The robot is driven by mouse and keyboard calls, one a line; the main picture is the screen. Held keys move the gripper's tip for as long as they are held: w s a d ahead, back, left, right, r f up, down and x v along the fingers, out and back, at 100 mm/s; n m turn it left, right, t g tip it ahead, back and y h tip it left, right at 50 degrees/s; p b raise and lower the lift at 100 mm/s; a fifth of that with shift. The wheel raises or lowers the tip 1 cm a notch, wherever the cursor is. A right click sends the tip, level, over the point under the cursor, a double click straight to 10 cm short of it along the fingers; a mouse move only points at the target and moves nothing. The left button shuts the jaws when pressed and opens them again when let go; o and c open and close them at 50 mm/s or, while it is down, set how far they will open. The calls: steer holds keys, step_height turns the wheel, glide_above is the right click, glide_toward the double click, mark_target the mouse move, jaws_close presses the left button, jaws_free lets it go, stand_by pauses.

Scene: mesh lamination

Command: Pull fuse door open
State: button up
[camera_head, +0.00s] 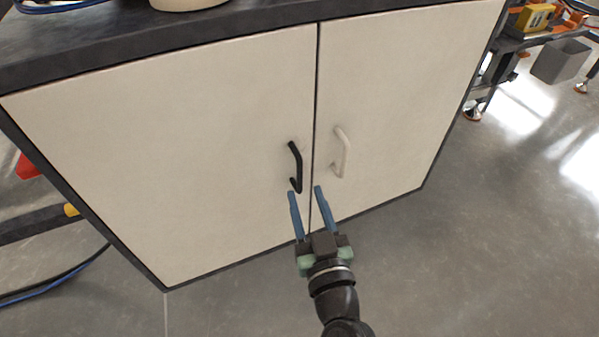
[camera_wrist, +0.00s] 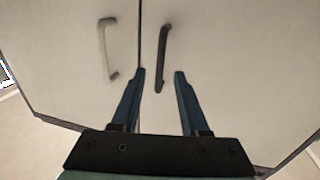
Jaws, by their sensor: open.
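A cabinet has two pale doors, both closed with a thin dark seam between them. In the head view the left door (camera_head: 170,150) carries a black handle (camera_head: 295,165), and the right door (camera_head: 410,100) carries a white handle (camera_head: 341,152). Nothing shows which one is named the fuse door. My gripper (camera_head: 305,190) is open and empty, its blue fingers pointing at the doors just below the handles. In the wrist view, where the sides are swapped, the black handle (camera_wrist: 163,50) has its lower end between my fingertips (camera_wrist: 160,73). The white handle (camera_wrist: 106,48) stands left of them. I cannot tell the depth gap.
A dark worktop (camera_head: 110,35) lies over the cabinet. Grey floor (camera_head: 460,260) is open in front and to the right. A grey bin (camera_head: 561,61) and a yellow item (camera_head: 535,17) are at the upper right. Cables (camera_head: 55,280) lie at the lower left.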

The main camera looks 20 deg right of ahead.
mark_target(300, 179)
steer(key=shift+w+d, duration=0.15)
steer(key=shift+w, duration=0.85)
steer(key=shift+w+d, duration=0.2)
steer(key=shift+w, duration=0.75)
steer(key=shift+w+d, duration=0.15)
steer(key=shift+w, duration=0.85)
jaws_close()
